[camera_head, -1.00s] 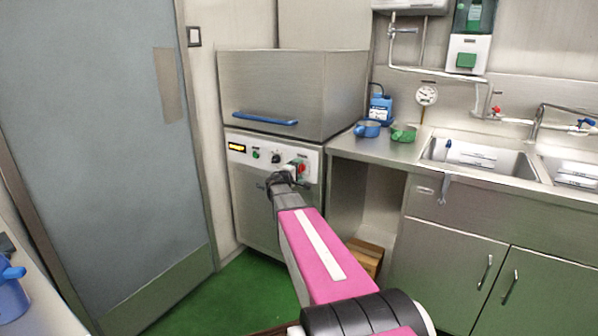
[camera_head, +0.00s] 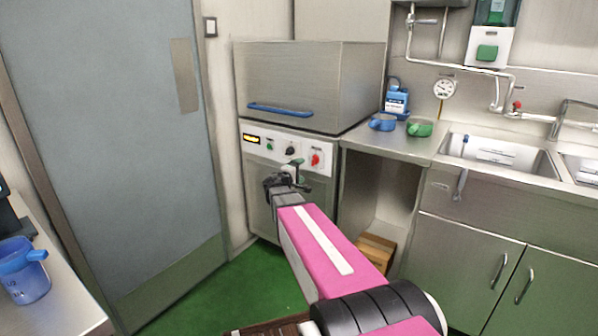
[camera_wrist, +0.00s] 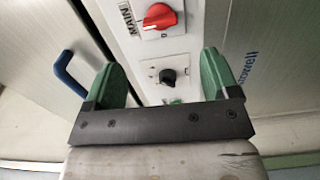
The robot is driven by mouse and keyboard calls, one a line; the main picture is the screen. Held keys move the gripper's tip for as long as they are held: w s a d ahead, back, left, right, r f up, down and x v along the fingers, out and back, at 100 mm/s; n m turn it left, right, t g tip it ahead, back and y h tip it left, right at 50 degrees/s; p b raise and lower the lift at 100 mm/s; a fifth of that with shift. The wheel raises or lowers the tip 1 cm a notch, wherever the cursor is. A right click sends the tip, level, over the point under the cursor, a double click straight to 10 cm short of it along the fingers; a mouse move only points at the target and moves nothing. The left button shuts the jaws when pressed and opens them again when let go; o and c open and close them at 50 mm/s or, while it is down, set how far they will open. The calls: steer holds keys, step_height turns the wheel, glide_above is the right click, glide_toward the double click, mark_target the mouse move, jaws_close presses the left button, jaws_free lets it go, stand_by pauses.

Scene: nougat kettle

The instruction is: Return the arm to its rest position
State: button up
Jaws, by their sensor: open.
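My pink arm (camera_head: 322,250) reaches forward from the bottom of the head view toward the front of the steel machine (camera_head: 310,85). My gripper (camera_head: 287,174) is in front of and just below the machine's control panel (camera_head: 262,144). In the wrist view the two green fingers of my gripper (camera_wrist: 162,80) stand wide apart with nothing between them. Beyond the fingers are the panel's black knob (camera_wrist: 168,76) and red MAIN switch (camera_wrist: 160,16). No contact with the panel can be made out.
The machine's blue handle (camera_head: 280,110) is above the panel. A steel counter (camera_head: 385,147) on the right holds a blue cup (camera_head: 382,122), a green cup (camera_head: 420,127) and a blue bottle (camera_head: 397,99). A blue jug (camera_head: 25,275) stands at left. Green floor (camera_head: 195,295) is open by the door.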

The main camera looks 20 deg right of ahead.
steer(key=s+a+f+m+g+y, duration=0.3)
steer(key=s+f+m+g+y, duration=0.3)
steer(key=s+f, duration=0.85)
steer(key=s+a+f+m+g+y, duration=0.1)
steer(key=s+a+f+g+y, duration=0.4)
steer(key=s+a+y, duration=0.3)
steer(key=s+a, duration=0.4)
steer(key=shift+s+f, duration=0.15)
steer(key=shift+s, duration=0.15)
